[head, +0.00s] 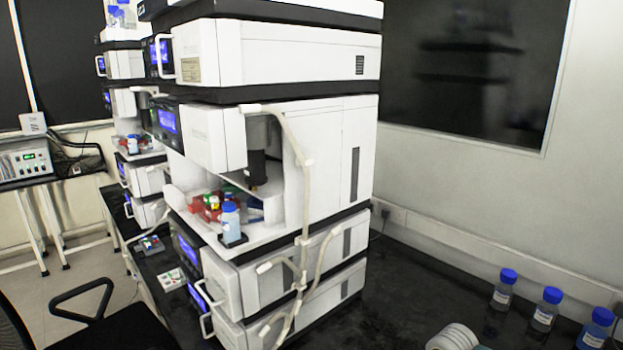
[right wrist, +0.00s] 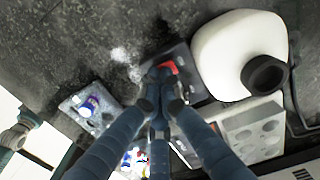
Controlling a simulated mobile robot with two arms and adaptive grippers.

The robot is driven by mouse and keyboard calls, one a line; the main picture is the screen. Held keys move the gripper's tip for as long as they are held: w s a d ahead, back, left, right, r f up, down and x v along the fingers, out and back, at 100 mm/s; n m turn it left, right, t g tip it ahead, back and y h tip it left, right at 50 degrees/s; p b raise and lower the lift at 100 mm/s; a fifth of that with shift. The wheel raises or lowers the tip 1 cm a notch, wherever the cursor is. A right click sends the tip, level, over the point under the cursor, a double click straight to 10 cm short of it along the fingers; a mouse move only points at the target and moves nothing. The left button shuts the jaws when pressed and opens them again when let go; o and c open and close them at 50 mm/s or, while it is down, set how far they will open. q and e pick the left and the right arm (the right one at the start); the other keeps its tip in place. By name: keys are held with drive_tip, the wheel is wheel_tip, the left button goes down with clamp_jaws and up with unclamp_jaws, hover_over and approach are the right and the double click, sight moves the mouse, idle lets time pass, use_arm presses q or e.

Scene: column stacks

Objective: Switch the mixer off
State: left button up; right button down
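In the right wrist view, the fingers of my right gripper (right wrist: 161,88) reach up from the bottom edge and come together at their tips. A dark, flat device (right wrist: 183,57) lies under the tips, with a small red part (right wrist: 168,67) showing just beyond them. This may be the mixer and its switch, but I cannot be sure. The fingertips overlap the red part; I cannot tell whether they touch it or which way it is set. Nothing shows held. Neither gripper can be made out in the head view.
A white container with a black cap (right wrist: 265,74), a holed grey block (right wrist: 254,132) and a pale tray (right wrist: 92,108) lie close around the gripper. In the head view, instrument stacks (head: 285,55) fill the middle. Blue-capped bottles (head: 543,312) stand on the black bench at right.

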drive_tip(key=shift+s, duration=0.1)
drive_tip(key=shift+d+r+p, duration=0.1)
drive_tip(key=shift+r+p, duration=0.55)
drive_tip(key=shift+r, duration=0.05)
drive_tip(key=shift+r+p, duration=1)
drive_tip(key=shift+r, duration=0.7)
